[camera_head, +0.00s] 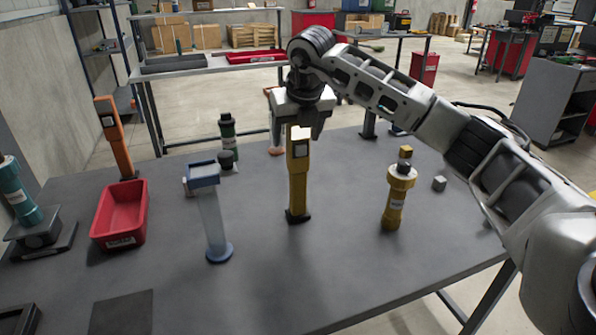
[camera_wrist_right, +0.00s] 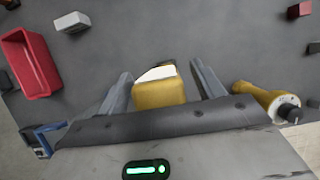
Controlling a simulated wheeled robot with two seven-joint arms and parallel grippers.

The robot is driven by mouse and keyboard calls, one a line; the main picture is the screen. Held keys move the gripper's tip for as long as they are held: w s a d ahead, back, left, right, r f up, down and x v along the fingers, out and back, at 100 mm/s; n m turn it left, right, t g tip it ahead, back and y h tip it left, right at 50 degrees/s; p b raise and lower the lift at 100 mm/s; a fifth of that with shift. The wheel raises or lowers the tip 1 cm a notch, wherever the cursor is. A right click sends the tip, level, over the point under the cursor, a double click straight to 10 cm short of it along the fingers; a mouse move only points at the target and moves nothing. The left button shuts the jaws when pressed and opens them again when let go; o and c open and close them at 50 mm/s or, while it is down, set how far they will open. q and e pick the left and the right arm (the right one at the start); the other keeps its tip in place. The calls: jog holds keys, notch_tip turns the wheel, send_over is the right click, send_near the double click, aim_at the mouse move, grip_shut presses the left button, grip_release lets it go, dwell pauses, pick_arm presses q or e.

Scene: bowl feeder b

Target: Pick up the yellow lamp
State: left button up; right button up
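A yellow lamp (camera_head: 298,178) with a boxy head and a dark foot stands upright on the grey table (camera_head: 330,290). My right gripper (camera_head: 300,132) comes down from above, around the lamp's head. In the right wrist view the lamp's yellow top (camera_wrist_right: 160,92) lies between the two spread fingers of the gripper (camera_wrist_right: 162,72), with a gap on each side. A second yellow lamp-like item (camera_head: 395,200), with a round collar, stands to the right; it also shows in the right wrist view (camera_wrist_right: 258,98). My left gripper is not in view.
A blue-headed lamp (camera_head: 212,215) stands close on the left. A red bin (camera_head: 121,215), an orange lamp (camera_head: 117,145) and a teal item (camera_head: 20,190) are farther left. A green item (camera_head: 228,135) stands behind. The table's front middle is clear.

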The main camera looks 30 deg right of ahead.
grip_shut()
jog(key=shift+r, duration=0.1)
